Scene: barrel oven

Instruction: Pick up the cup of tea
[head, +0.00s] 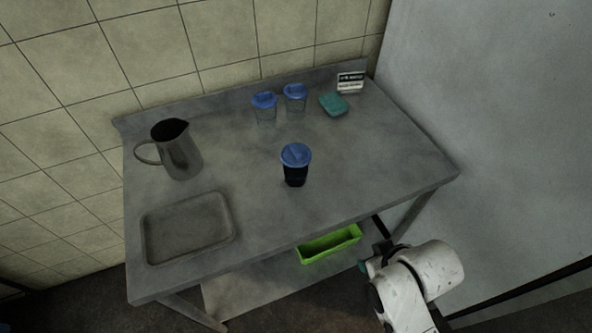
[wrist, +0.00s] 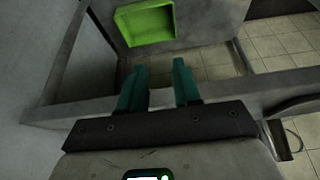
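A cup with dark contents and a blue lid (head: 296,167) stands upright near the middle of the grey metal table (head: 350,172) in the head view. It appears to be the cup of tea. I cannot make it out in the wrist view. My gripper shows two teal fingers in the wrist view (wrist: 160,72), spread apart with nothing between them. In the head view, my gripper is low at the right, in front of the table and away from the cup, mostly hidden by my white arm.
A metal jug (head: 178,152) and a tray (head: 188,228) are at left. A green bin (head: 330,245) sits on the lower shelf.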

